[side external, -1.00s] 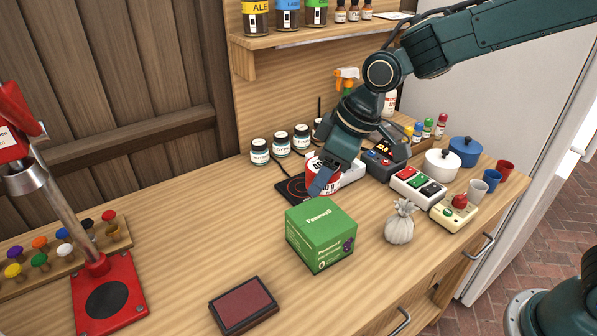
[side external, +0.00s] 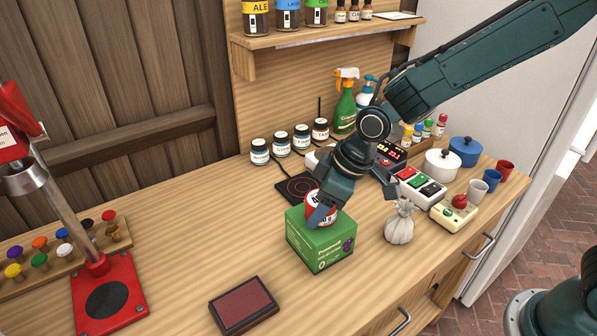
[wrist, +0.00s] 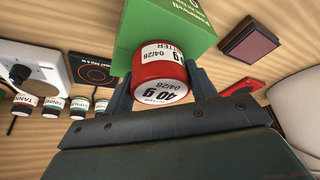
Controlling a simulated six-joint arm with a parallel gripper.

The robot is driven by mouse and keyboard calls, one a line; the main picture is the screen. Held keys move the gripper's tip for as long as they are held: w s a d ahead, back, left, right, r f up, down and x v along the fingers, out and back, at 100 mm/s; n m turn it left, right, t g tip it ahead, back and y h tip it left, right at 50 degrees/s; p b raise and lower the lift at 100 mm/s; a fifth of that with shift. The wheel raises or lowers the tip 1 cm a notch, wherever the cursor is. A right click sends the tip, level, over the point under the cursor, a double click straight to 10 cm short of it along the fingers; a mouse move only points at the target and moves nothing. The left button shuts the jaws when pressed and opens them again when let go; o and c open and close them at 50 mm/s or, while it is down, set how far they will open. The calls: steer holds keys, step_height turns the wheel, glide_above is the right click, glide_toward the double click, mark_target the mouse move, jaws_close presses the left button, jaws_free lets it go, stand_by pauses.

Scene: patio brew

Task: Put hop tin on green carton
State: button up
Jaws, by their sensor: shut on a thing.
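The hop tin (side external: 318,208) is red with a white label. It also shows in the wrist view (wrist: 160,72), between the two fingers. My gripper (side external: 328,212) is shut on the tin at the top of the green carton (side external: 318,248). In the side view the tin appears upright at the carton's top face. I cannot tell whether its base touches the carton. In the wrist view the carton (wrist: 180,22) lies just beyond the tin. My gripper hides part of the tin and the carton's top.
A black pad with a red ring (side external: 297,189) lies bare behind the carton. A grey tied sack (side external: 400,222) stands close on the right. A dark box with a maroon top (side external: 243,304) lies at the front. Small labelled jars (side external: 281,144) stand at the back.

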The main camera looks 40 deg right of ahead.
steer(key=shift+f, duration=0.15)
steer(key=o, duration=1)
steer(key=v, duration=1.2)
stand_by(0.4)
